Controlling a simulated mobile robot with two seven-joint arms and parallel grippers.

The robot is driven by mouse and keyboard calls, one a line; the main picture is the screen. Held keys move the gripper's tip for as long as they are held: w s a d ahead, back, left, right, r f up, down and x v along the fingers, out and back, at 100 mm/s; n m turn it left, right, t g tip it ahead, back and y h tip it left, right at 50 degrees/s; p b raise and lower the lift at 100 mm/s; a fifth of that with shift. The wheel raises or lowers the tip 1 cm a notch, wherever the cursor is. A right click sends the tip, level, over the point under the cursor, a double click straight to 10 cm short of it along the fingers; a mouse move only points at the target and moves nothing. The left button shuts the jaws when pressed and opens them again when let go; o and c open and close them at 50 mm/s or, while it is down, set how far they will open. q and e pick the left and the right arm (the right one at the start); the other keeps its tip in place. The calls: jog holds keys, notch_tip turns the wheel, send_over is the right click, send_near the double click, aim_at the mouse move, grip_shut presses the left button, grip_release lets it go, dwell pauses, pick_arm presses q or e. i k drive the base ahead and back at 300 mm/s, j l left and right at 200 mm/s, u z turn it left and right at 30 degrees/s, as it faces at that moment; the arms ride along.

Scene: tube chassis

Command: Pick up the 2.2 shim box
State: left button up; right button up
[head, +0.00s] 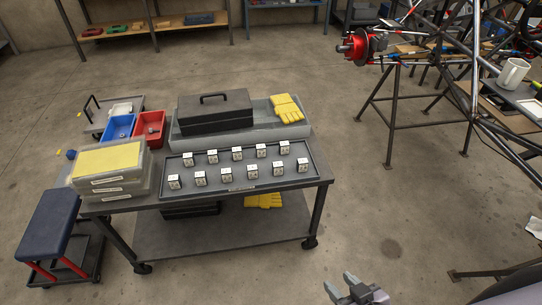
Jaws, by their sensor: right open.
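Several small white shim boxes stand in two rows on a dark tray (242,187) on top of the cart. One is the front-left box (174,182), another the back-right box (284,148). Their labels are too small to read, so I cannot tell which is the 2.2 shim box. My right gripper (340,282) is at the bottom edge, open and empty, in front of the cart and well apart from the boxes. My left gripper is out of view.
On the cart (322,183), a black toolbox (215,111) and yellow gloves (287,108) are behind the tray; stacked cases (110,170) and blue (119,127) and red (150,128) bins are left. A blue stool (48,222) stands left. Floor right of the cart is clear.

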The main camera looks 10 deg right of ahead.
aim_at(227, 176)
jog(key=i+l, duration=0.25)
jog(key=l, duration=0.15)
jog(key=i+l, duration=0.25)
jog(key=i+l+u, duration=0.1)
jog(key=i+l, duration=0.15)
jog(key=l, duration=0.2)
jog(key=i+l, duration=0.2)
jog(key=l, duration=0.2)
